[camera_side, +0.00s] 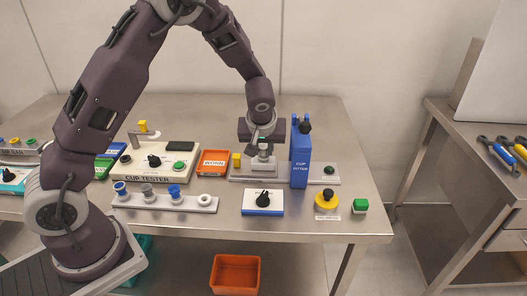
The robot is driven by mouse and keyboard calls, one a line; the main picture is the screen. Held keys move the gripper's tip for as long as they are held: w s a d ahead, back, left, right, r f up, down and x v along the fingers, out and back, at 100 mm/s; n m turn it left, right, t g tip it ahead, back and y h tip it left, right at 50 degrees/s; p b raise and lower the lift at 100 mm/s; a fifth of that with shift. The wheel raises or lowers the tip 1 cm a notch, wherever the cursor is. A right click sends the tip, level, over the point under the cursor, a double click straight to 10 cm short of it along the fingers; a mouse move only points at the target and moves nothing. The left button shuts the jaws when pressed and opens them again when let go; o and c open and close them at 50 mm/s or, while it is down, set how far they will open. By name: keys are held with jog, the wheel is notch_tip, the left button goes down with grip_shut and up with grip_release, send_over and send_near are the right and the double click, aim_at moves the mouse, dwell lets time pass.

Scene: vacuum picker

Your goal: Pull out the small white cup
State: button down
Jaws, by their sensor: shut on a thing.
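My gripper (263,147) is low over the base of the blue CUP FITTER (300,160), just left of its blue column. It is shut on a small pale grey-white piece (263,156); the fingers partly cover it, and I cannot tell whether it is a cup. A small white cup (205,198) is at the right end of the pale rack (190,205) on the front of the table. Two blue cups and a grey cup stand to its left in the same rack. My gripper is behind and to the right of the rack, apart from it.
The CUP TESTER (150,165) and an orange tray (213,161) are left of the fitter. A black-knobbed box (262,203), yellow button (327,203) and green button (360,206) line the front. An orange bin (235,273) is below. Bare tabletop lies at the back.

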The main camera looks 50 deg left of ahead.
aim_at(263, 149)
jog(key=shift+r, duration=2.55)
